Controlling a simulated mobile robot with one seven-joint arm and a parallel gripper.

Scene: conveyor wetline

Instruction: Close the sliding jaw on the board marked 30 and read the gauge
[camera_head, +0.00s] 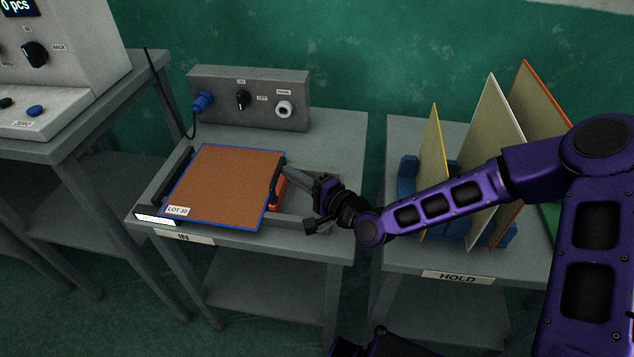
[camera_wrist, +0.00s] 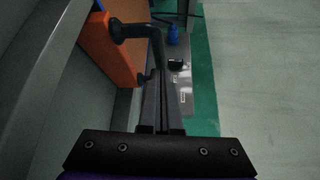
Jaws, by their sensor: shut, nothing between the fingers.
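The brown board (camera_head: 222,185) with a blue edge and a "LOT 30" label lies flat on the IN table's fixture. A dark fixed jaw (camera_head: 178,170) stands along its left side. The orange sliding jaw (camera_head: 279,194) with a black handle (camera_head: 275,180) is at its right edge; whether it touches the board I cannot tell. In the wrist view the orange jaw (camera_wrist: 112,52) and its handle (camera_wrist: 140,31) show at upper left. My gripper (camera_head: 287,170) is shut and empty, fingertips beside the handle; its fingers (camera_wrist: 163,85) also show in the wrist view. A small white strip (camera_head: 155,218) at the fixture's front left is unreadable.
A grey control box (camera_head: 248,97) with a knob and blue plug stands behind the board. The HOLD table (camera_head: 400,255) at right carries upright boards in a blue rack (camera_head: 408,170). A counting machine (camera_head: 60,70) stands at far left. A gap separates the tables.

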